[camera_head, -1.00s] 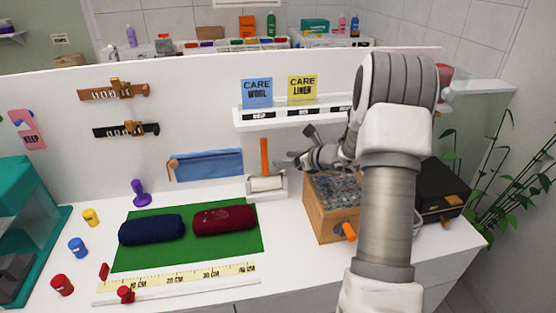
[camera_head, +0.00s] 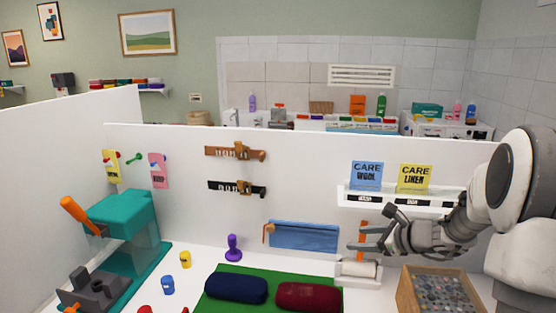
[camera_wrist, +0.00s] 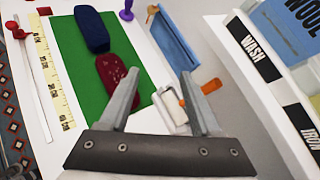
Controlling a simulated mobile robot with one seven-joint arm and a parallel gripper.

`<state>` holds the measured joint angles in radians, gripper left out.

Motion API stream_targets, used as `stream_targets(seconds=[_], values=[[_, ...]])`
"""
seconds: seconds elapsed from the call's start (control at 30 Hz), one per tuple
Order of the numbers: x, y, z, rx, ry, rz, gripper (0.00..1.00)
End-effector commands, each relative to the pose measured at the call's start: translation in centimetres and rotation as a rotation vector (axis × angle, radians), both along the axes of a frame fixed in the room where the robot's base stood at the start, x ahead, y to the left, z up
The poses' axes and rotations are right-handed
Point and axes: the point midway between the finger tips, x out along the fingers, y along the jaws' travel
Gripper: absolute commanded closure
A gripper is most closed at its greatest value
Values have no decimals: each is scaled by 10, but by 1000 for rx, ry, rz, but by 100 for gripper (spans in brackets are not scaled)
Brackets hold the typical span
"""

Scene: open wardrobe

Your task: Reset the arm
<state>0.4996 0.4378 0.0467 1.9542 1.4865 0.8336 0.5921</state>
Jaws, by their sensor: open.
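My gripper (camera_head: 374,238) is in front of the white back panel, below the shelf with the care cards, at the right of the head view. Its jaws are open with nothing between them. In the wrist view my gripper (camera_wrist: 158,104) shows two spread fingers above the white worktop. An orange-handled tool with a white roller (camera_head: 358,270) stands on the worktop below and behind the fingers; it also shows in the wrist view (camera_wrist: 172,106), partly hidden by a finger.
A green mat (camera_head: 262,270) carries a dark blue roll (camera_head: 236,288) and a dark red roll (camera_head: 307,297). A wooden box of grey pieces (camera_head: 437,290) stands below my arm. A teal machine (camera_head: 122,218) is at left. The shelf (camera_head: 400,199) is close to my gripper.

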Motion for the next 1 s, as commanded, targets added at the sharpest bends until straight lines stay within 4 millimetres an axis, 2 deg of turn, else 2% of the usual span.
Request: stream_targets(seconds=[0.03, 0.2, 0.4, 0.5, 0.73, 1.0], values=[[-10, 19, 14, -57, -22, 73, 36], [-53, 70, 44, -260, -84, 325, 36], [-113, 112, 68, -516, -164, 616, 36], [-144, 124, 76, -651, -205, 755, 36], [-213, 133, 86, -968, -295, 1058, 36], [-280, 116, 90, -1342, -378, 1372, 36]])
